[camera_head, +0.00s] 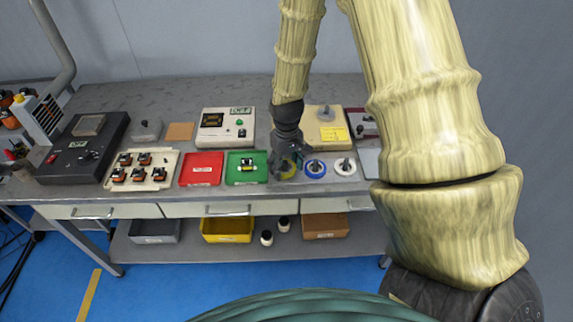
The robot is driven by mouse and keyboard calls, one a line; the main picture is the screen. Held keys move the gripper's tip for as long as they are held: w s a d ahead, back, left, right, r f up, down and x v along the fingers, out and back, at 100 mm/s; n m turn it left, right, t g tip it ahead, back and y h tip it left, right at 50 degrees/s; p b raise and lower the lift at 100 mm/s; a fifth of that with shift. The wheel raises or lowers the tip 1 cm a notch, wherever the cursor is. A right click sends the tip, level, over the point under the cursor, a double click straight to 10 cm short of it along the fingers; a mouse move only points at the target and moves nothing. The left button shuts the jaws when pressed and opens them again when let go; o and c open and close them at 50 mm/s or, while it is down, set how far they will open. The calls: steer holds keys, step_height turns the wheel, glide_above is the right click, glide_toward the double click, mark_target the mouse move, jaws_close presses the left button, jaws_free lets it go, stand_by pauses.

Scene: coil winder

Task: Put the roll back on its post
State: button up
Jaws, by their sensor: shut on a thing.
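My gripper (289,166) points down over the worktable and is shut on a roll with a yellow rim (285,175). The gripper covers much of this roll. I cannot tell whether it is around a post, above one, or touching the table, and no empty post shows. A blue-rimmed roll (316,175) lies to its right, with a dark post (316,164) standing up in its middle. A white roll (345,172) lies further right, also around a dark post (345,162).
A green tray (233,177) holding a small part lies just left of my gripper, with a red tray (201,171) beyond it. A cream box with a display (227,137) and a beige machine with a yellow label (322,121) stand behind. The table's front edge (240,190) is close.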

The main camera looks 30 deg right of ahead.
steer(key=shift+f, duration=0.35)
steer(key=o, duration=1.1)
steer(key=shift+r, duration=0.1)
step_height(320, 180, up, 12)
steer(key=shift+f, duration=0.1)
stand_by(0.4)
